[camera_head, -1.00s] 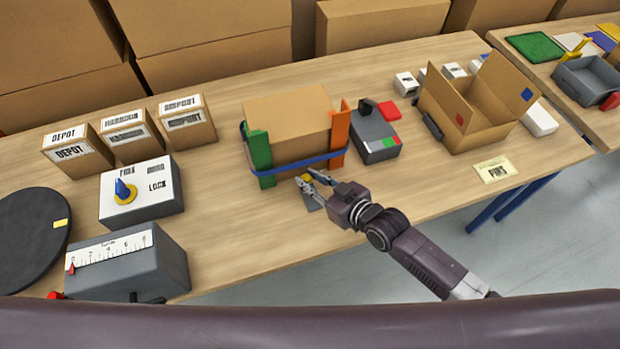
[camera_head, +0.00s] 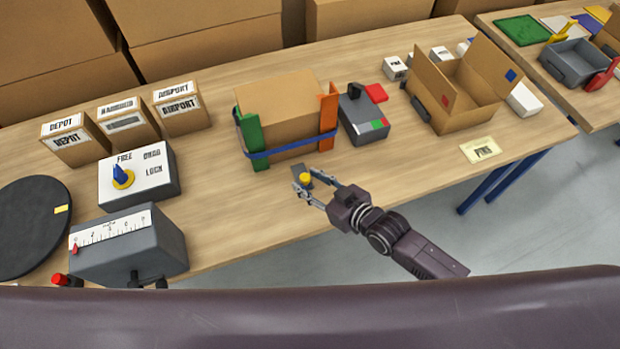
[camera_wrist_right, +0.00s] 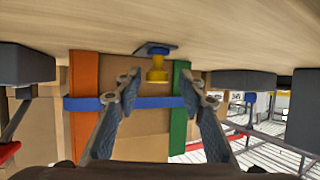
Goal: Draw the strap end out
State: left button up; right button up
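A brown box (camera_head: 285,105) stands on the bench with a blue strap (camera_head: 292,150) around it, over a green corner piece (camera_head: 250,133) and an orange one (camera_head: 328,110). Just in front of the box is a small grey fitting (camera_head: 299,190) with a yellow knob (camera_head: 305,178). My right gripper (camera_head: 317,188) is open, its fingers near the fitting. In the right wrist view the scene is upside down; the yellow knob (camera_wrist_right: 158,68) shows beyond and between the parted fingers (camera_wrist_right: 160,90), with the strap (camera_wrist_right: 85,103) behind. A separate loose strap end cannot be made out. My left gripper is out of view.
A grey device (camera_head: 362,122) stands right of the box, then an open carton (camera_head: 440,105). At left are labelled boxes (camera_head: 75,140), a lever unit (camera_head: 138,180), a scale unit (camera_head: 130,250) and a black disc (camera_head: 30,230).

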jog(key=shift+w, duration=0.1)
jog(key=shift+d+r, duration=0.1)
jog(key=shift+d, duration=0.05)
jog(key=v, duration=1.1)
jog(key=shift+s+d+r, duration=0.15)
jog(key=shift+s, duration=0.25)
